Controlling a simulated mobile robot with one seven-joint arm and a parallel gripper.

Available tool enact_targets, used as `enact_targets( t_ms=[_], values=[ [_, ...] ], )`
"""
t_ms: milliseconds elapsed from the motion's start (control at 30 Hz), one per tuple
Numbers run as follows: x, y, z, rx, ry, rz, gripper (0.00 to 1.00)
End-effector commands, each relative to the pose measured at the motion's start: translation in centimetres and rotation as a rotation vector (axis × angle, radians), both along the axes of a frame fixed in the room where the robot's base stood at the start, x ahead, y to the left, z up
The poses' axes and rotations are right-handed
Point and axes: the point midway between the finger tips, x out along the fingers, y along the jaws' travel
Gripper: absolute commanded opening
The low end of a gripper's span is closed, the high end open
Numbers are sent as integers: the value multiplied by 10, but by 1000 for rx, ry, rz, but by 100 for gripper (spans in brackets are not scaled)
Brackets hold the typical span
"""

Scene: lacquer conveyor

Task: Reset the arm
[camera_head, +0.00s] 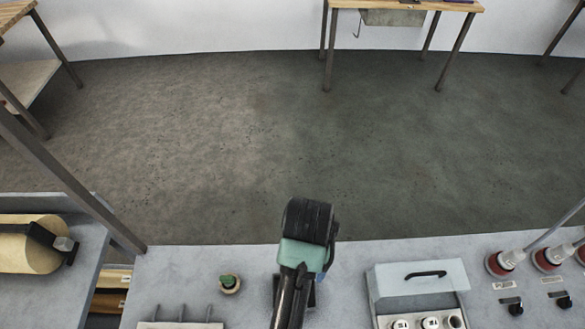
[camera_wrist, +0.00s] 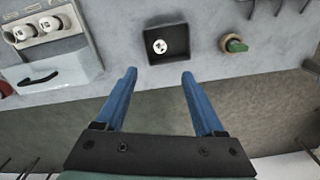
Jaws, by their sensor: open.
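My gripper (camera_wrist: 159,75) is open and empty in the wrist view. Its two blue fingers stand apart above the grey bench top. A small dark square box (camera_wrist: 184,42) with a round white piece (camera_wrist: 160,47) in it lies just beyond the fingertips, apart from them. In the head view my arm (camera_head: 305,245) reaches over the bench near the bottom middle. The arm hides the dark box and most of the gripper there.
The grey bench (camera_head: 190,265) holds a green knob (camera_head: 227,282), a clear-lidded case (camera_head: 420,283) with white round pieces, and red-based fixtures (camera_head: 503,263) at right. A tan roll (camera_head: 25,245) lies at left. Open floor (camera_head: 240,140) lies beyond, with a wooden table (camera_head: 405,5) at the back.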

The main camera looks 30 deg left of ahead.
Motion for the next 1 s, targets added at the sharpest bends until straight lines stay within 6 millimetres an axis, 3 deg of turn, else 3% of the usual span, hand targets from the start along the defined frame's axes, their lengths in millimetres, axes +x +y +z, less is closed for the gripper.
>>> enact_targets(
  t_ms=[100,200,800,867,1000],
  values=[
    [0,0,21,0,0,0,71],
    [0,0,28,0,0,0,71],
    [0,0,30,0,1,0,71],
    [16,1,35,21,-63,-10,71],
    [80,3,75,105,-345,-51,71]
  ],
)
